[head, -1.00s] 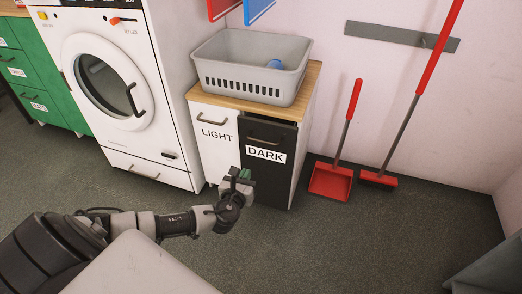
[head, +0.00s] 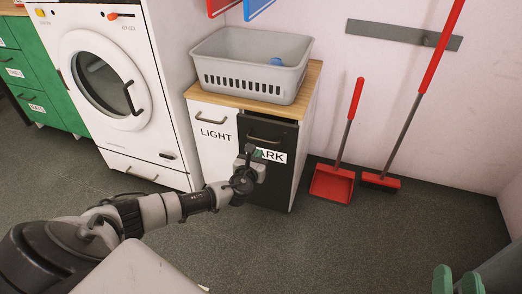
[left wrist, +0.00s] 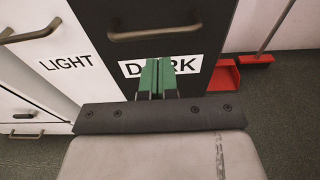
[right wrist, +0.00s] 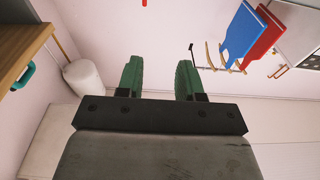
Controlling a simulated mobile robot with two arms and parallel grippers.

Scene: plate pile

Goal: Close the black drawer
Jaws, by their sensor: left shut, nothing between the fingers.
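The black drawer (head: 270,190) has a "DARK" label and a bar handle. It is the right-hand front of the cabinet under the wooden top, beside the white "LIGHT" front (head: 213,145). It looks close to flush, but I cannot tell whether a small gap stands open. My left gripper (head: 257,156) is shut and empty, its green fingertips in front of the label, below the handle. In the left wrist view the fingertips (left wrist: 158,64) cover part of the word on the black front (left wrist: 150,30); contact is not clear. My right gripper (right wrist: 159,75) is open and empty, far from the drawer.
A grey basket (head: 250,68) with a blue item stands on the cabinet's wooden top. A white washing machine (head: 105,80) is to the left. A red dustpan (head: 332,183) and red broom (head: 381,181) lean against the wall to the right. The floor in front is clear.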

